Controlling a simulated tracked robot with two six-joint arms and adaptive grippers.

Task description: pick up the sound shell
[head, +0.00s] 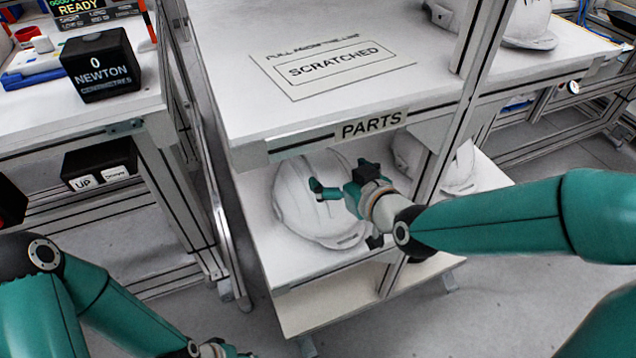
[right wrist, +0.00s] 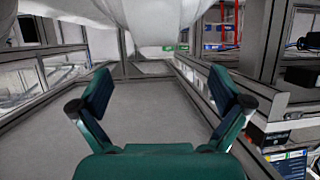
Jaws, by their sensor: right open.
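A white helmet shell (head: 292,203) rests on the shelf under the PARTS label in the head view. A second white shell (head: 462,168) is behind it to the right, partly hidden by my right arm and a post. I see no scratch on either from here. My right gripper (head: 340,185) is open and empty, in front of the nearer shell and overlapping it in the picture; I cannot tell if they touch. In the right wrist view, a white shell (right wrist: 150,14) hangs across the top, beyond the spread fingers (right wrist: 165,97). My left gripper (head: 222,349) is cut off at the bottom edge.
The shelf board above (head: 225,50) has an empty outlined area marked SCRATCHED (head: 345,60). Metal posts (head: 470,70) stand at its right. Another white shell (head: 527,22) is at the upper right. A bench with a NEWTON box (head: 100,65) stands at the left.

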